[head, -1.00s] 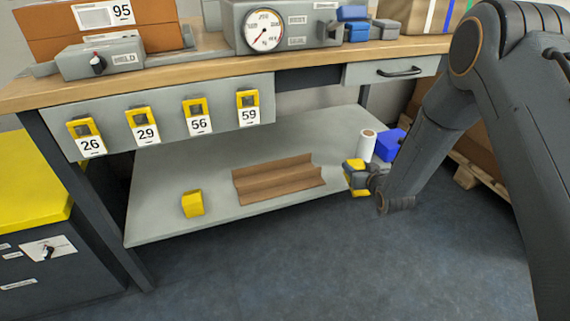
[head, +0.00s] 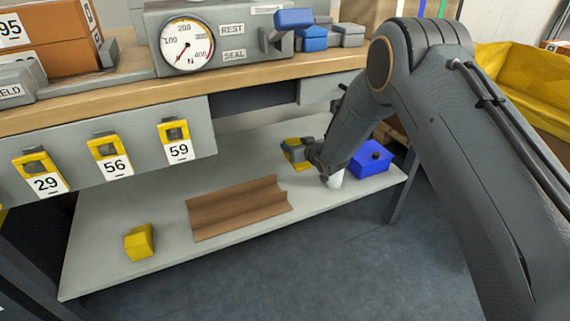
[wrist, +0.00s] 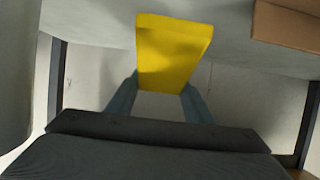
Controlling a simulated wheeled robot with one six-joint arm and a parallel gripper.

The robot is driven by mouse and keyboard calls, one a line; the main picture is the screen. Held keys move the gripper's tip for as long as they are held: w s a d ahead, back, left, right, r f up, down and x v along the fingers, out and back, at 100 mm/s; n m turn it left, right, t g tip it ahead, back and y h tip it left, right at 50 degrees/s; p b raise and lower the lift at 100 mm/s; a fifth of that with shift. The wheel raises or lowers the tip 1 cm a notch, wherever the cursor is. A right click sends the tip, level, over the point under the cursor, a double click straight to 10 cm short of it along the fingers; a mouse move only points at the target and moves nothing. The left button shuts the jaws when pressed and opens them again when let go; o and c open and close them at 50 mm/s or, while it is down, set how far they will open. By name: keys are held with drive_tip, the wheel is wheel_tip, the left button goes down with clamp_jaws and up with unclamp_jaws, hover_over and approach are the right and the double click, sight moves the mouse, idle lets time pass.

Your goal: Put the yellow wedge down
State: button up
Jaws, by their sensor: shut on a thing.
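The yellow wedge (wrist: 172,50) is held between the two blue-grey fingers of my gripper (wrist: 160,92) in the wrist view. In the head view the wedge (head: 296,160) shows as a small yellow patch at my gripper (head: 300,149), partly hidden by the fingers. My gripper is shut on it, above the back right part of the grey lower shelf (head: 110,208). I cannot tell its exact height over the shelf.
On the shelf are a brown grooved tray (head: 238,207), a yellow block (head: 139,242) at left, a blue box (head: 371,161) at right, and a white roll (head: 335,179) partly behind my arm. The workbench top (head: 120,103) overhangs. Bare shelf lies around the tray.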

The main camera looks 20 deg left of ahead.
drive_tip(key=shift+f+b, duration=0.85)
drive_tip(key=shift+f, duration=2.1)
drive_tip(key=shift+f, duration=0.15)
drive_tip(key=o, duration=1.3)
